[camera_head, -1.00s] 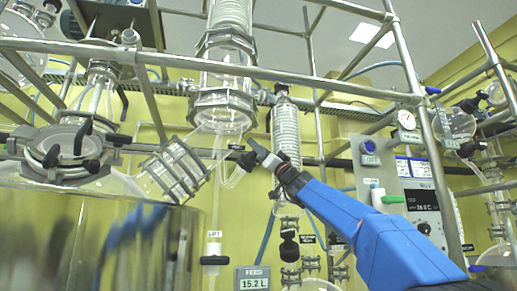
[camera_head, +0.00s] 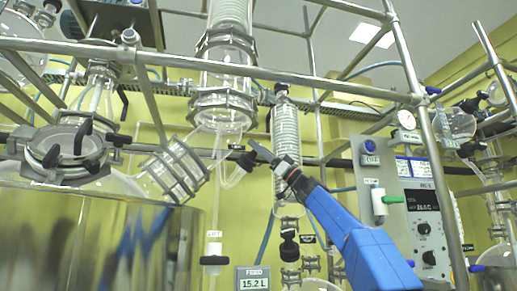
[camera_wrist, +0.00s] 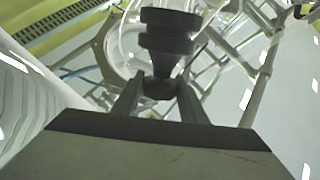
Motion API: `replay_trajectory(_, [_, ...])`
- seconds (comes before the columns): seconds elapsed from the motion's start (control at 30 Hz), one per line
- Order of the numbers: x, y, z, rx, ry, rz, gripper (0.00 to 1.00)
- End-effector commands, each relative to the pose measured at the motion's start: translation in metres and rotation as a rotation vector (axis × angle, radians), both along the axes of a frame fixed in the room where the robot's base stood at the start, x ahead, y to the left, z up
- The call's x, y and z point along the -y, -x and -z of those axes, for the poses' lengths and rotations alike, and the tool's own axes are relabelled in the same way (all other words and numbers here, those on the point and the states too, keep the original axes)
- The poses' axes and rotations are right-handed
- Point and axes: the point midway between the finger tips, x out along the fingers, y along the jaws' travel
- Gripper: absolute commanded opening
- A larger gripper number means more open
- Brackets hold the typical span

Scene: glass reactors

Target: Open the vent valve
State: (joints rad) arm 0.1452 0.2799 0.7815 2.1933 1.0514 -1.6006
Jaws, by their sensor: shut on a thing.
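A small black valve handle (camera_head: 246,161) sits on a bent glass tube below the large glass column, left of the coiled condenser; I take it to be the vent valve. My blue arm reaches up from the lower right, and my gripper (camera_head: 263,153) is at this handle. In the wrist view, the two fingers of my gripper (camera_wrist: 159,88) are closed on the narrow lower end of a dark stepped knob (camera_wrist: 168,38). The knob's wider part stands beyond the fingertips. The valve's inner position cannot be seen.
The coiled condenser (camera_head: 287,135) stands close behind my gripper. A metal rail (camera_head: 300,78) crosses above, and an upright pole (camera_head: 437,180) stands right of my arm. A steel vessel (camera_head: 90,240) fills the lower left. A control panel (camera_head: 425,215) is at the right.

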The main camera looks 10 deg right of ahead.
Motion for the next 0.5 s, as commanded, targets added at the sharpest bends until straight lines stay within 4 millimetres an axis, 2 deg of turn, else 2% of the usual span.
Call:
replay_trajectory(0.03, [-0.0003, 0.0003, 0.0003, 0.0, 0.001, -0.001, 0.19])
replay_trajectory(0.07, [-0.0002, 0.0002, 0.0003, 0.0, 0.001, -0.001, 0.43])
replay_trajectory(0.1, [-0.0003, 0.0001, 0.0002, 0.0, 0.001, -0.001, 0.52])
replay_trajectory(0.5, [-0.0012, 0.0023, -0.0015, -0.018, -0.02, 0.027, 0.52])
